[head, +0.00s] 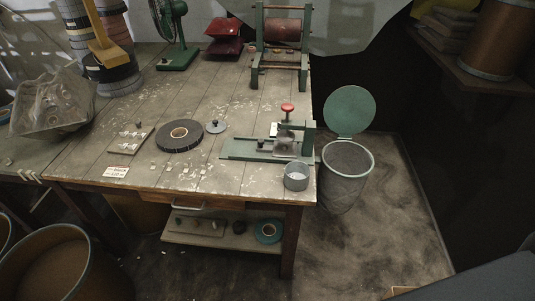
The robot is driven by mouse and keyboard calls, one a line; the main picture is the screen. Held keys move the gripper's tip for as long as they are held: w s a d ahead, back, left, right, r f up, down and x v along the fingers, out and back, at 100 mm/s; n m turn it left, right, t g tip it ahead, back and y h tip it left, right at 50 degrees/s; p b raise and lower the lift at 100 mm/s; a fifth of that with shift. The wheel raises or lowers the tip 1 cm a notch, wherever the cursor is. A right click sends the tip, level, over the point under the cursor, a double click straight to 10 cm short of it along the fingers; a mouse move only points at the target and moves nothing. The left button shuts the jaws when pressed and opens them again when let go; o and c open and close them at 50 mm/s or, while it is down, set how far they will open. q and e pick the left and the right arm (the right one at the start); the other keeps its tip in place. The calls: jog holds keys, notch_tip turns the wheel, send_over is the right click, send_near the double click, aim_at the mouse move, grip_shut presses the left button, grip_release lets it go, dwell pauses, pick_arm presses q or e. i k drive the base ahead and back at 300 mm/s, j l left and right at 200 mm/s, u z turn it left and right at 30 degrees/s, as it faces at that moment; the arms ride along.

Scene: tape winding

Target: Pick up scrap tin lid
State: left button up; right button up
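A small round grey lid with a dark knob on top (215,126) lies flat on the wooden workbench (235,75), just right of a large dark tape roll (180,136). A small open grey tin (296,177) stands near the bench's front right corner, with something pale inside. The lid and the tin are apart, with a green bench device (265,148) with a red knob between them. Neither of my grippers is in view.
A wooden board with small parts (131,139) lies left of the tape roll, with small pale pieces along the front edge. A bin (345,165) with its round green lid (350,110) raised stands right of the bench. The bench behind the grey lid is clear.

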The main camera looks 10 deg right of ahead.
aim_at(215, 126)
jog(key=i+j, duration=0.2)
jog(key=j, duration=0.15)
jog(key=i+j, duration=0.15)
jog(key=j, duration=0.15)
jog(key=i+j, duration=0.2)
jog(key=j, duration=0.15)
jog(key=i+j, duration=0.15)
jog(key=j, duration=0.2)
jog(key=i+j+z, duration=0.15)
jog(key=j+z, duration=0.15)
jog(key=z, duration=0.85)
